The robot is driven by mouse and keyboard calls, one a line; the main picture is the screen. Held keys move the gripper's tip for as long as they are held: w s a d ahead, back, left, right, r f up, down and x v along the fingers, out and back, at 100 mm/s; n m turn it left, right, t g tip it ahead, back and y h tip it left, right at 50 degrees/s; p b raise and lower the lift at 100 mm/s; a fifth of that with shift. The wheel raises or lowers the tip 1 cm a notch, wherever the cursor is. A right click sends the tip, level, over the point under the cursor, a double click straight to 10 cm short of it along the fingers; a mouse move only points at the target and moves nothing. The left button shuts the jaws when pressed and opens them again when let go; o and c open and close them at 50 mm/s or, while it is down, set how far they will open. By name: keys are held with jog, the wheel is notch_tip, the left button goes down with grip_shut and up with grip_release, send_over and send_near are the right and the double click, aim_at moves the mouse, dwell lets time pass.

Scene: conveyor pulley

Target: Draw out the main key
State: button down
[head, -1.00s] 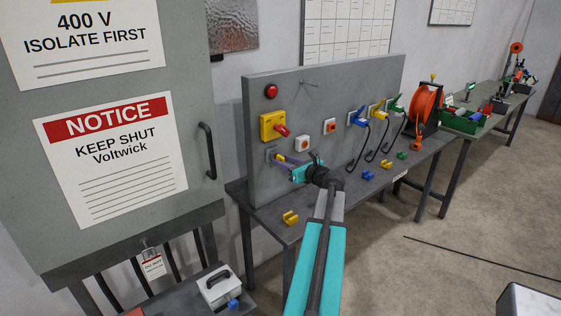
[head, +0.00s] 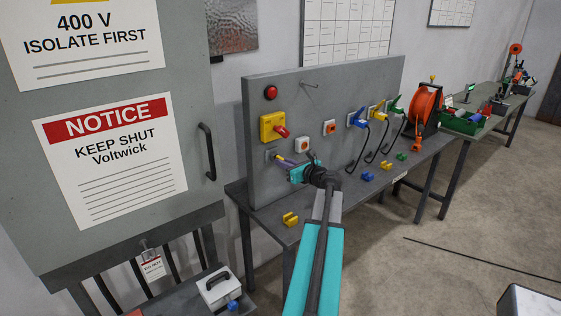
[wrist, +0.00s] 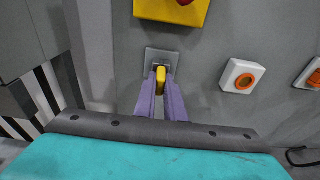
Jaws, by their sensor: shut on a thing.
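The main key shows as a yellow head (wrist: 160,82) between my fingertips in the wrist view. Its far end is at the small grey square lock plate (wrist: 176,56) on the panel; I cannot tell how deep it sits. The plate also shows in the head view (head: 271,154), below the yellow switch box. My gripper (wrist: 160,88) has two purple fingers shut on the key, pointing at the plate. In the head view my gripper (head: 281,158) is close in front of the panel, and the key is too small to make out.
The yellow box with a red knob (head: 273,127) is just above the lock plate. A white box with an orange button (wrist: 242,77) is to its right. Cables with coloured plugs hang further right. A yellow block (head: 290,218) lies on the bench below.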

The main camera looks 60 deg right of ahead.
jog(key=shift+s+a+f, duration=0.1)
jog(key=shift+s+a, duration=0.1)
jog(key=shift+s, duration=0.55)
dwell(1.2)
jog(key=shift+f+p+v, duration=0.15)
jog(key=shift+f+v, duration=0.05)
jog(key=shift+v, duration=0.75)
jog(key=shift+f+p+v, duration=0.15)
jog(key=shift+f+v, duration=0.05)
jog(key=shift+v, duration=0.8)
jog(key=shift+f+p+v, duration=0.15)
jog(key=shift+f+v, duration=0.05)
jog(key=shift+v, duration=0.75)
jog(key=shift+s+a, duration=0.1)
jog(key=shift+s, duration=0.05)
